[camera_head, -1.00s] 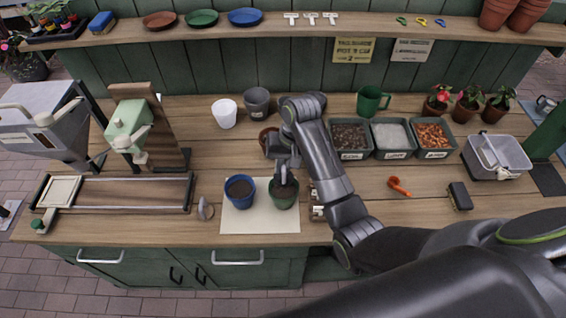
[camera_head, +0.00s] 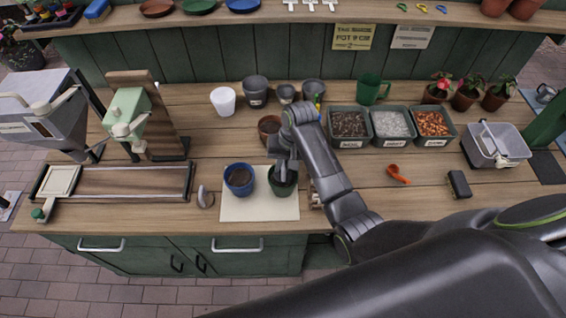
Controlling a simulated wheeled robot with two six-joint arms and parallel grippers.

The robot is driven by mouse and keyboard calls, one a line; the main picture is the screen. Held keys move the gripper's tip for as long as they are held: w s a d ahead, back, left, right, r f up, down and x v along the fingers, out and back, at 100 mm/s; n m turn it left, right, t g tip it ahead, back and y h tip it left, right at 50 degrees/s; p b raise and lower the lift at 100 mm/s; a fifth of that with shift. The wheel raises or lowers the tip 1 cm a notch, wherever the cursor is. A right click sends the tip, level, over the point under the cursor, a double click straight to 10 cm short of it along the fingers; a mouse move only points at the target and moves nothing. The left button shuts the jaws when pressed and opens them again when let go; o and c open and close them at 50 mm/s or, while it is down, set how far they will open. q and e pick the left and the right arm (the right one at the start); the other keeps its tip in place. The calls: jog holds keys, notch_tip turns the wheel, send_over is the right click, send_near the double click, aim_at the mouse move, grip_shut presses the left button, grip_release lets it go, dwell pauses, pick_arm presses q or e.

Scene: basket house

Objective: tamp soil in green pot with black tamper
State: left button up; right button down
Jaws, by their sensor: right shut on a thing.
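The green pot (camera_head: 283,188) stands on a pale mat (camera_head: 260,211) at the front middle of the bench, beside a blue pot (camera_head: 239,180) with dark soil. My right gripper (camera_head: 284,163) points down over the green pot. It is shut on the black tamper (camera_head: 284,177), which is mostly hidden by the fingers and hard to tell from them. The tamper's lower end is inside the pot's mouth. Its contact with the soil cannot be made out. My left gripper is not in view.
A brown pot (camera_head: 269,129) stands close behind my gripper. Labelled bins (camera_head: 349,126) stand right of my forearm. A grey round object (camera_head: 204,197) sits left of the mat. An orange scoop (camera_head: 398,173) lies on open bench to the right.

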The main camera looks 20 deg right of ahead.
jog(key=shift+f, duration=0.45)
dwell(0.8)
jog(key=shift+f, duration=0.1)
dwell(1.1)
notch_tip(320, 180, up, 2)
jog(key=shift+r, duration=2.55)
